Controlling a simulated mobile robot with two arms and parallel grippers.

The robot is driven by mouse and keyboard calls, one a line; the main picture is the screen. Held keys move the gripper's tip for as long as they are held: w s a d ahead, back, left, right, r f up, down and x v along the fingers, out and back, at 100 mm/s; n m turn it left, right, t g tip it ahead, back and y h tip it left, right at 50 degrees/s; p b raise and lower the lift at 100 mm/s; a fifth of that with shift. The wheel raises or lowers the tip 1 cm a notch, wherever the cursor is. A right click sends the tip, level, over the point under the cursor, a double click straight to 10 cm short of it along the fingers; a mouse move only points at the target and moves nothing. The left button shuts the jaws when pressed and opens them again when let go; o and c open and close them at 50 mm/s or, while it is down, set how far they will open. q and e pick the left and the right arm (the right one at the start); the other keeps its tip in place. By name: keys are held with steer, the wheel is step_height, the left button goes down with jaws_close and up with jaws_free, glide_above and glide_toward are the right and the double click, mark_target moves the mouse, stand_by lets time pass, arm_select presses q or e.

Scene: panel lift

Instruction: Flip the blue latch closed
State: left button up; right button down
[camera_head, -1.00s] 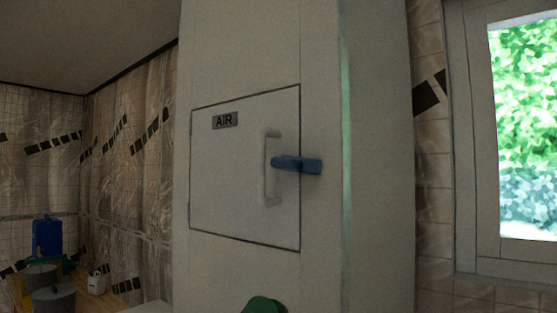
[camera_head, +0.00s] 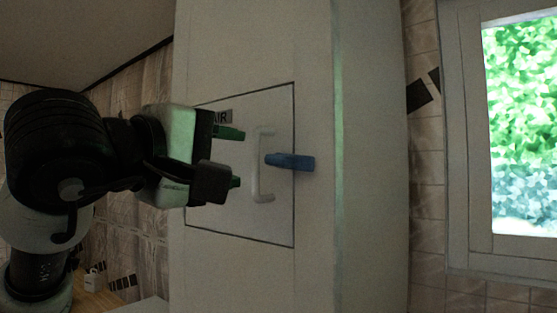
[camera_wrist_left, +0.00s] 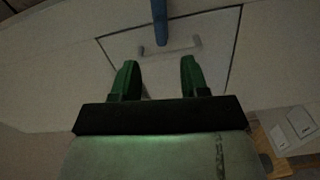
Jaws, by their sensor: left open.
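The blue latch (camera_head: 290,161) lies level across the right edge of the square panel door (camera_head: 230,222), overlapping the door and the frame beside it. It also shows in the left wrist view (camera_wrist_left: 160,22), beyond the fingers at the top. A pale upright handle (camera_head: 264,180) stands on the door just left of the latch. My left gripper (camera_head: 238,158) is open and empty, with green fingertips pointing right, in front of the door and left of the handle and latch. In the left wrist view the fingers (camera_wrist_left: 157,78) are spread apart. My right gripper is not seen.
The panel is set in a tall pale cabinet (camera_head: 300,270). A bright window (camera_head: 515,130) is on the right wall. The space right of the latch is clear.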

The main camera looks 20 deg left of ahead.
mark_target(276, 164)
arm_select(q)
steer(key=p+x, duration=0.4)
steer(key=x, duration=0.5)
steer(key=shift+w+d+p, duration=0.15)
steer(key=shift+w+p, duration=0.2)
steer(key=shift+p, duration=0.05)
steer(key=shift+w+d+f, duration=0.1)
steer(key=shift+w+d, duration=0.05)
steer(key=shift+w, duration=0.35)
steer(key=c, duration=0.8)
steer(key=shift+f+n+b, duration=0.35)
steer(key=shift+n+b, duration=0.05)
steer(key=shift+b, duration=0.7)
steer(key=shift+r+n+b, duration=0.1)
steer(key=shift+n+b, duration=0.3)
steer(key=shift+b, duration=0.2)
